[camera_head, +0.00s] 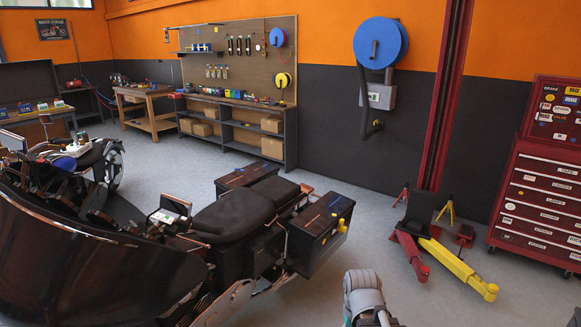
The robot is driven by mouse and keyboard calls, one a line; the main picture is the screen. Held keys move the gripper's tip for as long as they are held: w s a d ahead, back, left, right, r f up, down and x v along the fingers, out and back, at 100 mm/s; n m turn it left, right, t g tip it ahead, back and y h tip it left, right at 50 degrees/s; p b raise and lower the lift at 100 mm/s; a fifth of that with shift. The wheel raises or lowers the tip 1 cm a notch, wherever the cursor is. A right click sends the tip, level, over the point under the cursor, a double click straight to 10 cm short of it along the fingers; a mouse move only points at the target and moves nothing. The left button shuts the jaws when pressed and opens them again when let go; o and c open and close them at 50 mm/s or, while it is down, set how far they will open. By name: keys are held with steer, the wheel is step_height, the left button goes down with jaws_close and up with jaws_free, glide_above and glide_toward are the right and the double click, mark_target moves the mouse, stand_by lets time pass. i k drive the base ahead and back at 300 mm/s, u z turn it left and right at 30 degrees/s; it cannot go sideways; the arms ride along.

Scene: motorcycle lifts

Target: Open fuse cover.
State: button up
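A black motorcycle (100,255) fills the lower left, with a dark seat (235,213) and two dark side cases at its rear. A small box (170,218) sits in front of the seat, with pale and coloured parts showing in it. A dark flap (174,202) stands up at its back edge. It may be the fuse box with its cover, but it is too small to be sure. Part of my grey arm shows at the bottom centre, right of the motorcycle and apart from it. My gripper's fingers are not visible.
The near side case (318,232) has yellow knobs and juts out between my arm and the seat. A red and yellow jack (440,258) stands on the floor at right, by a red tool cabinet (543,195). The grey floor behind the motorcycle is clear up to the workbench (235,128).

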mark_target(267, 246)
steer(key=z, duration=0.25)
steer(key=i, duration=1.55)
steer(key=z, duration=0.25)
